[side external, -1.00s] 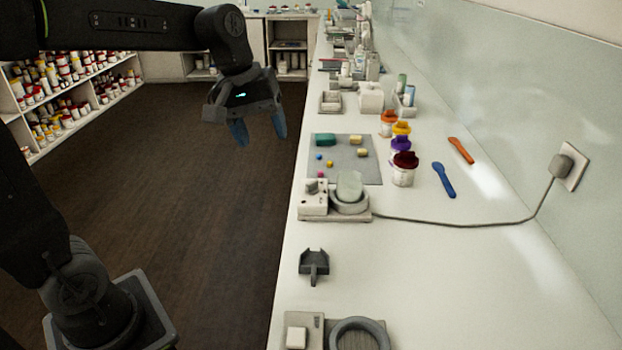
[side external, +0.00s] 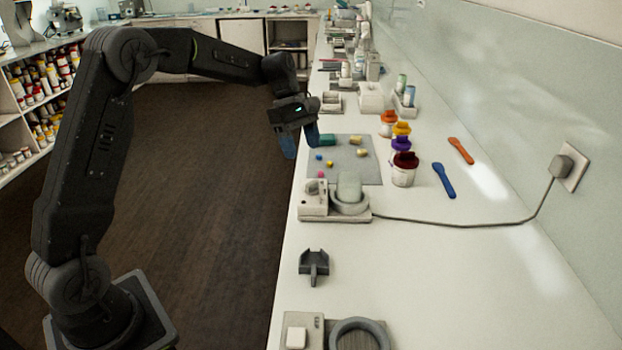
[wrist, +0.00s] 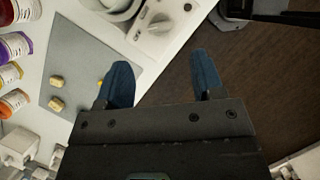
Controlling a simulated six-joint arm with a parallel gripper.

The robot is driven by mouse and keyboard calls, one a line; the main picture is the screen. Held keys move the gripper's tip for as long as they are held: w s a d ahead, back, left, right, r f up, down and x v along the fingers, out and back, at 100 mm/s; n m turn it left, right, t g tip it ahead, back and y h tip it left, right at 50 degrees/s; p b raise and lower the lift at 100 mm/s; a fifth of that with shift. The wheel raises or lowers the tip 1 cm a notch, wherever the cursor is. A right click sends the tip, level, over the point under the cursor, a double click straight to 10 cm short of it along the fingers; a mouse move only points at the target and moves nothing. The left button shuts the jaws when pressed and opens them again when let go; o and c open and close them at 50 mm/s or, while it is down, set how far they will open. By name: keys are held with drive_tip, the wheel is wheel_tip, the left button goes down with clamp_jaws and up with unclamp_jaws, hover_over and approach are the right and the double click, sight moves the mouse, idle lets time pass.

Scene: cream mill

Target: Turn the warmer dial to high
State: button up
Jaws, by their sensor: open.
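A grey mat (side external: 345,165) with small coloured pieces lies behind the warmer. Several lidded jars (side external: 404,170) stand to its right. A cord runs to a wall plug (side external: 563,166). A dark bracket (side external: 313,265) stands in front. Open floor lies left of the bench.

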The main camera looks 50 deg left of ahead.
sight(312, 182)
drive_tip(key=x, duration=0.8)
drive_tip(key=shift+d+f, duration=0.15)
drive_tip(key=shift+f, duration=0.15)
drive_tip(key=shift+c, duration=0.4)
drive_tip(key=c, duration=0.9)
drive_tip(key=shift+o, duration=0.2)
